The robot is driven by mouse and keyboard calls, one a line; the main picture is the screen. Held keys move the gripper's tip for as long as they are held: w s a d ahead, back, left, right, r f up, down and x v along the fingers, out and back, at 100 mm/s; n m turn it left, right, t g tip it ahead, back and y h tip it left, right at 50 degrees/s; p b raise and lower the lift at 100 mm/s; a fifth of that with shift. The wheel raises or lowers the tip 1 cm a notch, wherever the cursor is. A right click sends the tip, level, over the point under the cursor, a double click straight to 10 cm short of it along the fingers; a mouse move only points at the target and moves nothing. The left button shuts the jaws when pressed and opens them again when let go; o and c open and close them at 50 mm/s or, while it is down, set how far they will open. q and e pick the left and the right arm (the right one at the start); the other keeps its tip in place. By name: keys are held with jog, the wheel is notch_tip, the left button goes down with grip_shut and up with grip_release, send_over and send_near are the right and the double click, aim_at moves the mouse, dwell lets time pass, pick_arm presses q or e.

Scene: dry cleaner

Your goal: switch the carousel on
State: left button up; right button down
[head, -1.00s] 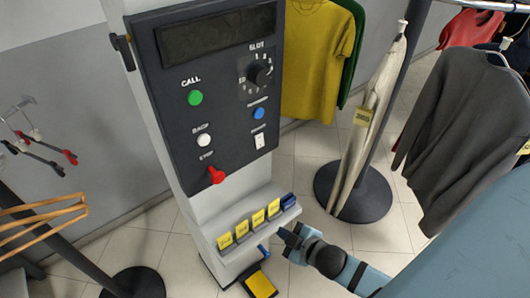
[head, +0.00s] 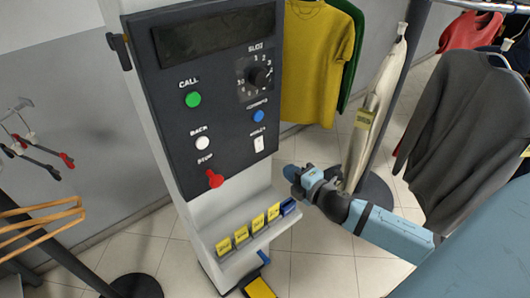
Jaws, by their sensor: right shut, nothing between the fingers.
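The carousel's control panel (head: 222,120) is a dark plate on a grey post. It has a blank display (head: 200,38), a slot dial (head: 259,76), a green call button (head: 193,99), a white back button (head: 203,143), a blue button (head: 258,116), a small white switch (head: 259,144) and a red stop handle (head: 215,179). My right gripper (head: 291,174) is shut and empty, to the right of the panel's lower edge and apart from it, above the tag shelf. My left gripper is not in view.
A shelf (head: 231,222) with several yellow tags juts out below the panel. A yellow shirt (head: 313,60), a covered garment (head: 375,105) and a grey sweater (head: 454,140) hang at right. A wooden hanger (head: 40,220) and a black round base (head: 135,287) are at left.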

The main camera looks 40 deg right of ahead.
jog(key=w, duration=0.3)
jog(key=w+f+p, duration=0.1)
jog(key=w, duration=0.3)
jog(key=w+a+p, duration=0.1)
jog(key=w, duration=0.3)
jog(key=shift+w+f, duration=0.2)
jog(key=shift+f, duration=0.05)
jog(key=shift+w+f+b, duration=0.2)
jog(key=shift+f+b, duration=0.15)
jog(key=shift+b, duration=0.65)
jog(key=shift+r+p, duration=0.35)
jog(key=shift+p, duration=0.05)
jog(key=b, duration=0.3)
send_near(260, 150)
jog(key=shift+s+d+r, duration=0.1)
jog(key=shift+s, duration=1.4)
jog(key=shift+s+d+r, duration=0.1)
jog(key=shift+s, duration=1.35)
jog(key=shift+f, duration=0.1)
